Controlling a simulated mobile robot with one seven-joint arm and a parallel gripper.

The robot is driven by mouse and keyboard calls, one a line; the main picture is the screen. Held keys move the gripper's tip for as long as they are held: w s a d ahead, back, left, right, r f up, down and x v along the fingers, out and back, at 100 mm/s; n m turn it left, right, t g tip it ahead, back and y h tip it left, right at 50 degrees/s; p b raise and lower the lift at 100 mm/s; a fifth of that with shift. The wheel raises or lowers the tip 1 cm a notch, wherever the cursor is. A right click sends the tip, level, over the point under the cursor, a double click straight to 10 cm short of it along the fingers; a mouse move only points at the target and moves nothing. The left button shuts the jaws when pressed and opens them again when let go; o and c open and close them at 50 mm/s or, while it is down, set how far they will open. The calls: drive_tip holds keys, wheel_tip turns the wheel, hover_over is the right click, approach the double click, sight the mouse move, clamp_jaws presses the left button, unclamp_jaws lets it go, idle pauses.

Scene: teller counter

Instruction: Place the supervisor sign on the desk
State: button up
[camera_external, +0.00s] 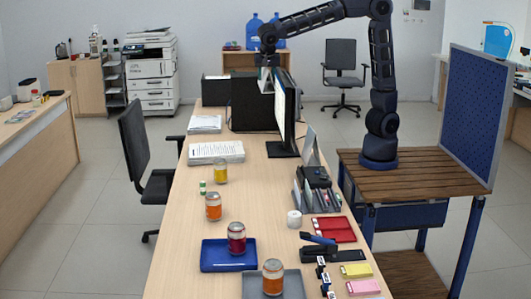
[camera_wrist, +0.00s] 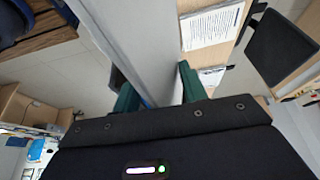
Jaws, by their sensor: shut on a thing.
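My gripper (camera_external: 266,82) is above the desk (camera_external: 170,240), just left of the monitor (camera_external: 287,110) in the external view. In the wrist view its two green fingertips (camera_wrist: 157,90) are shut on a pale grey flat panel, which I take to be the supervisor sign (camera_wrist: 135,40). The panel extends up and away from the fingers. No lettering shows on the side facing me. In the external view the sign is small and I cannot make out its face. The monitor partly hides the area under the gripper.
Paper stacks (camera_external: 215,152), jars (camera_external: 213,206), a blue tray (camera_external: 228,255) and a grey tray (camera_external: 292,284) are on the desk. Bare desk lies left of the monitor and in the middle.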

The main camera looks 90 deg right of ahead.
drive_tip(key=s+d, duration=0.1)
drive_tip(key=d, duration=0.9)
drive_tip(key=s+d, duration=0.1)
drive_tip(key=d, duration=0.4)
drive_tip(key=shift+s, duration=0.3)
drive_tip(key=s+d+m, duration=0.1)
drive_tip(key=s+d, duration=1.1)
drive_tip(key=d, duration=0.3)
drive_tip(key=s+d, duration=1.2)
drive_tip(key=d, duration=0.4)
drive_tip(key=f, duration=4.6)
drive_tip(key=shift+a, duration=0.2)
drive_tip(key=shift+f, duration=0.1)
drive_tip(key=o, duration=1)
